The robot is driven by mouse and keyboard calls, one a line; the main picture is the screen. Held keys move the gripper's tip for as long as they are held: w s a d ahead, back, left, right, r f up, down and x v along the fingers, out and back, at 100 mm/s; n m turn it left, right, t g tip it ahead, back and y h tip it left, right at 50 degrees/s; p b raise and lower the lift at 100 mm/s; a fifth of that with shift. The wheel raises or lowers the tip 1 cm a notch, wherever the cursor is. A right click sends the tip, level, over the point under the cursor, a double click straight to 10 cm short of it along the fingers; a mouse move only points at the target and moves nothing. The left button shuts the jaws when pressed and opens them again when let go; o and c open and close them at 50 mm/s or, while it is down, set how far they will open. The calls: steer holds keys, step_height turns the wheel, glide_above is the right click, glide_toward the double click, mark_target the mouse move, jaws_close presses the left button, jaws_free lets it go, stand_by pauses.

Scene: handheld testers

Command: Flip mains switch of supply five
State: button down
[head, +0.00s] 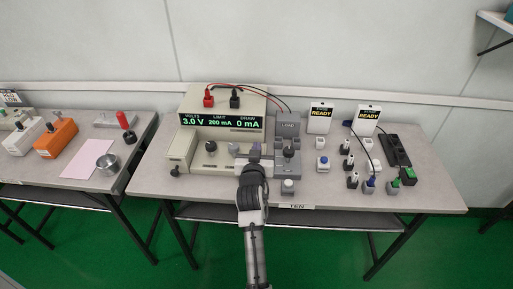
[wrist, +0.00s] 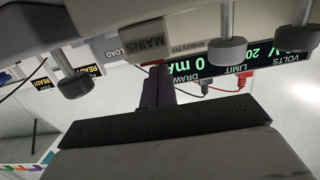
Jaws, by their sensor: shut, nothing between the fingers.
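The beige bench supply (head: 186,147) stands on the bench. Its lit display reads 3.0 V, limit 200 mA, draw 0 mA. A sign on the bench's front edge reads TEN; I see no "five" marking. In the wrist view a MAINS label (wrist: 152,46) shows on a beige panel. My gripper (head: 254,150) is at the supply's front right, beside the grey LOAD unit. In the wrist view my gripper (wrist: 158,72) is shut and empty, its tips close to the panel by the MAINS label. The switch itself is not clearly visible; contact cannot be told.
The grey LOAD unit (head: 289,130) with its black knob stands close on the right. Grey knobs (wrist: 227,51) stick out near my fingers. Red and black leads arch over the supply. READY testers (head: 320,119), small blocks and a power strip (head: 394,150) fill the bench's right.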

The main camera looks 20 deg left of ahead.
steer(key=shift+f, duration=0.2)
steer(key=shift+w+f+b, duration=0.1)
steer(key=shift+f+b, duration=0.15)
steer(key=shift+b, duration=0.2)
steer(key=shift+w+r+p, duration=0.1)
steer(key=shift+r+p, duration=0.3)
steer(key=shift+p, duration=0.35)
steer(key=shift+f, duration=0.35)
steer(key=r+p, duration=0.2)
steer(key=r, duration=0.1)
steer(key=r+p, duration=0.1)
steer(key=shift+w+a+r, duration=0.1)
steer(key=shift+w+r, duration=0.15)
steer(key=shift+w, duration=0.05)
steer(key=r+b+v, duration=0.2)
steer(key=b+v, duration=0.1)
steer(key=v, duration=0.6)
steer(key=shift+s, duration=0.3)
